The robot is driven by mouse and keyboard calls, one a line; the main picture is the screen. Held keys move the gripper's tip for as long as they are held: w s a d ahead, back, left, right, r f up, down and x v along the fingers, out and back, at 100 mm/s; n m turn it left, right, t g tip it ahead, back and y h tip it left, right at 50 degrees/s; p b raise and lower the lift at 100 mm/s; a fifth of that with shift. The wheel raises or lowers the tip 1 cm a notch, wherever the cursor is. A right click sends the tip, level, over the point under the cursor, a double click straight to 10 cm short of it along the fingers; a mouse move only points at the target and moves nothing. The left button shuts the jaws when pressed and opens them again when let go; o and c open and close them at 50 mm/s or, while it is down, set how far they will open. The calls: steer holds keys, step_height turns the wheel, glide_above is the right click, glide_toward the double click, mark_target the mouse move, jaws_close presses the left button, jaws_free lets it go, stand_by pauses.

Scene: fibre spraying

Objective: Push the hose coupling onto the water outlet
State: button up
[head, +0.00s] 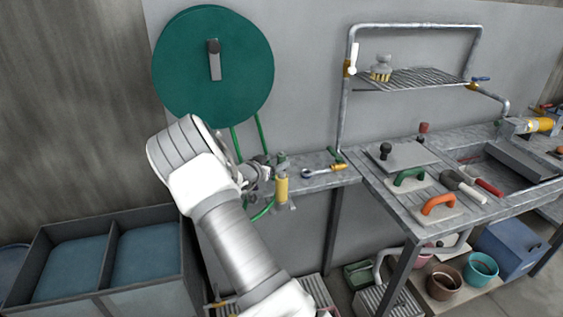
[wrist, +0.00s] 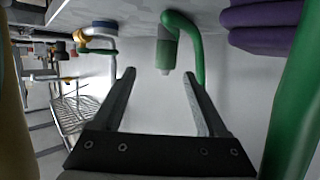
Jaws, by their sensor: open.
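My gripper (wrist: 160,75) is open, with both fingers spread and nothing held. The grey-green hose coupling (wrist: 167,52), with a pale tip, shows just beyond the fingertips and between them in the wrist view. It joins a bent green hose (wrist: 190,35). In the head view my gripper (head: 259,172) is at the left end of the bench, beside a yellow fitting (head: 281,189) with a grey top, and partly hides the hose loop (head: 264,210). I cannot tell for sure which fitting is the water outlet; a pale bent pipe (wrist: 100,42) shows left of the fingers in the wrist view.
A green hose reel (head: 190,65) hangs on the wall behind. A wire shelf (head: 410,79) stands over the bench (head: 350,179). Trowels with green (head: 410,178) and orange handles lie to the right. Blue-filled bins (head: 150,250) stand at lower left.

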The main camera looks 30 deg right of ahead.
mark_target(279, 157)
steer(key=shift+w+a+x, duration=0.1)
steer(key=shift+w+x, duration=0.1)
steer(key=shift+x, duration=1.55)
steer(key=shift+w+a+x, duration=0.1)
steer(key=shift+w+x, duration=0.1)
steer(key=shift+x, duration=1.6)
steer(key=shift+c, duration=0.3)
steer(key=shift+a, duration=0.1)
jaws_close()
